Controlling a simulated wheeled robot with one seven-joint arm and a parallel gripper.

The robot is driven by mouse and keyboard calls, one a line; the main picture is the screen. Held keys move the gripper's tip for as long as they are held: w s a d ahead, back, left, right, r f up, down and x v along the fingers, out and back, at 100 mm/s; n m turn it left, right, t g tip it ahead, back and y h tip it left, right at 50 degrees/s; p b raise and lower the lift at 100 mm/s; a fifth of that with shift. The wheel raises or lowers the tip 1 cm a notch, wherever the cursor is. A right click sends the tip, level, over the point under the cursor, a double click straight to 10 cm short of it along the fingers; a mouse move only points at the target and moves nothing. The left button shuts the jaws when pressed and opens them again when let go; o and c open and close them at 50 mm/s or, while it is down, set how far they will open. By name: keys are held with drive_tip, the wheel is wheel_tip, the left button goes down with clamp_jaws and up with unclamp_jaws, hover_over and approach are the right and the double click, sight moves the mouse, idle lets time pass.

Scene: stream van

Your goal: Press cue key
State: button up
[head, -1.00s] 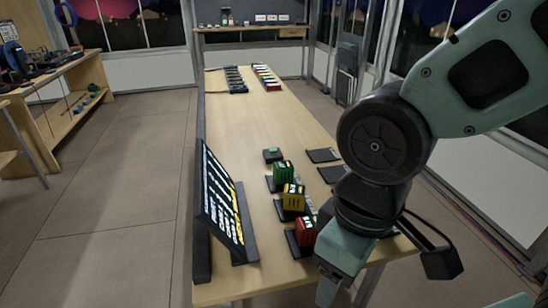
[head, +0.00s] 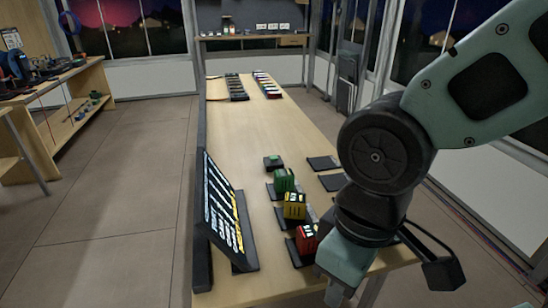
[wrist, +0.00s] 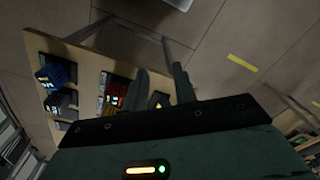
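A small black box with a green top (head: 273,161) stands on the long wooden table, beyond the coloured blocks; it may be the cue key, but I cannot read any label. Green (head: 284,180), yellow (head: 294,206) and red (head: 307,239) blocks stand on dark pads in a row nearer me. My gripper (wrist: 160,88) is open in the wrist view, its two dark fingers apart with nothing held between them. In the head view its body hangs low at the table's near right end, right of the red block, and its fingertips are not clear.
A tilted black screen (head: 222,210) with white and yellow lines stands along the table's left edge. Flat dark pads (head: 324,163) lie to the right of the blocks. Rows of dark items (head: 236,87) lie at the far end. The middle of the table (head: 240,125) is clear.

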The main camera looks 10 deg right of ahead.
clamp_jaws()
idle(1.4)
